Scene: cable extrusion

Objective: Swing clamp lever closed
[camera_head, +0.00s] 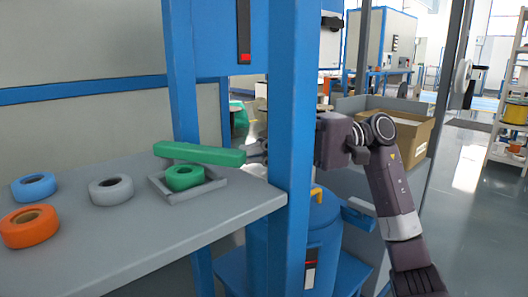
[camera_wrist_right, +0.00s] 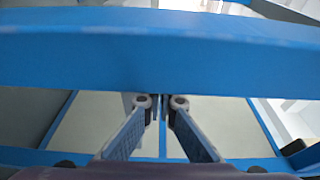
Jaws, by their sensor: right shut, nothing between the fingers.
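A long green bar (camera_head: 200,153), which looks like the clamp lever, lies roughly level above the back of a grey square holder (camera_head: 206,192) on the table. A green ring-shaped roll (camera_head: 184,178) sits in the holder. My right arm comes in from the right, and its gripper is mostly hidden behind the blue post in the head view. In the right wrist view my right gripper (camera_wrist_right: 160,103) is shut and empty, its fingertips close together just below a wide blue beam (camera_wrist_right: 160,48). The lever cannot be made out there. My left gripper is not in view.
A blue upright post (camera_head: 289,120) stands between the table and my right arm. Blue (camera_head: 34,187), grey (camera_head: 111,190) and orange (camera_head: 30,228) rolls lie on the grey table (camera_head: 130,245). A blue drum (camera_head: 325,225) stands below. A cardboard box (camera_head: 410,135) is behind my arm.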

